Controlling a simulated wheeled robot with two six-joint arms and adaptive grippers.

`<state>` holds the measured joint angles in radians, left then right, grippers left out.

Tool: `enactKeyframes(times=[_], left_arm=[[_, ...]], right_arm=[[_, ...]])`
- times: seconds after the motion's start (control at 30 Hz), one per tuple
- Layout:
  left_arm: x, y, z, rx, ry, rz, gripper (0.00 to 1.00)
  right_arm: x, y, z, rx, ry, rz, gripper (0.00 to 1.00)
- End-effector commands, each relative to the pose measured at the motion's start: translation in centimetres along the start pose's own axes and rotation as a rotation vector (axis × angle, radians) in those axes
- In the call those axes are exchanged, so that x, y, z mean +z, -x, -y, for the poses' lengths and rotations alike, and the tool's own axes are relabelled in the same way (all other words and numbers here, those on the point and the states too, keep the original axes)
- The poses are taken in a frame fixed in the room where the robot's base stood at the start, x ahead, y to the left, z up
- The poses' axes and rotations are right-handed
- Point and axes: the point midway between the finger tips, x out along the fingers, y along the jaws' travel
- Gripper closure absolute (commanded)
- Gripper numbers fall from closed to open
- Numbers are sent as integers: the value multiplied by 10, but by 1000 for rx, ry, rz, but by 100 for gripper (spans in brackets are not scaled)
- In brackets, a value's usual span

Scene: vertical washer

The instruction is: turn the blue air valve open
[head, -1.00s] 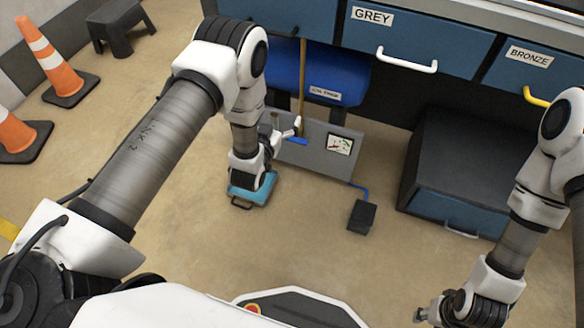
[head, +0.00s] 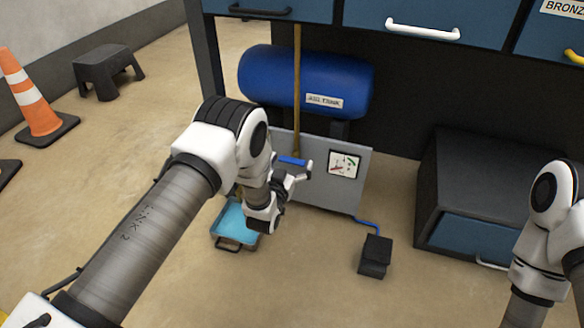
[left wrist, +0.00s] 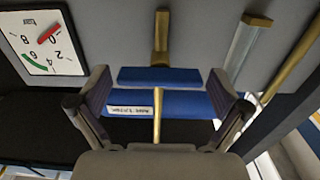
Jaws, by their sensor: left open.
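The blue air valve (head: 292,160) is a bar handle on the front of the grey panel (head: 362,190), below the blue tank. In the left wrist view the valve bar (left wrist: 160,77) lies crosswise on a brass stem, ahead of the fingertips and between their lines. My left gripper (head: 302,171) is open in front of the panel, close to the valve. Its two fingers (left wrist: 160,88) stand apart on either side of the bar; I cannot tell whether either touches it. The gauge (head: 345,164) beside the valve also shows in the left wrist view (left wrist: 40,42). My right gripper is out of view.
The blue air tank (head: 345,80) sits behind the panel, with a brass pipe (head: 297,75) rising past it. A light-blue tray (head: 232,226) lies on the floor below my left arm. A black pedal (head: 375,256) and a dark drawer cabinet (head: 480,180) stand right.

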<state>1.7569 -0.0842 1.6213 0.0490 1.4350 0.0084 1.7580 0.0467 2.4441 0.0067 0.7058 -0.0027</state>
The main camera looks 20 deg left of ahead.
Motion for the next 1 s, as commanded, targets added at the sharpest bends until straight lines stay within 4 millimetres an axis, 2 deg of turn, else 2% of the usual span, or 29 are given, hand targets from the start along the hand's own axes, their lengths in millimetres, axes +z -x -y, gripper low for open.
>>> enactKeyframes(times=[0.27, 0.37, 0.4, 0.43, 0.77, 1.0], left_arm=[[-1, -6, 0, 0, 0, 0, 0], [-1, -5, 0, 0, 0, 0, 32], [-1, -5, 0, 0, 0, 0, 46], [-1, -5, 0, 0, 0, 0, 52], [-2, -5, 0, 0, 15, 0, 52], [-4, -5, 1, 0, 105, 0, 52]], right_arm=[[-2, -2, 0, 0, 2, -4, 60], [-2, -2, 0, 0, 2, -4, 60], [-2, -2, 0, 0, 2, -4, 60], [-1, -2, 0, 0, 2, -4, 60], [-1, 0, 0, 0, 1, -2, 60], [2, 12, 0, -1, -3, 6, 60]])
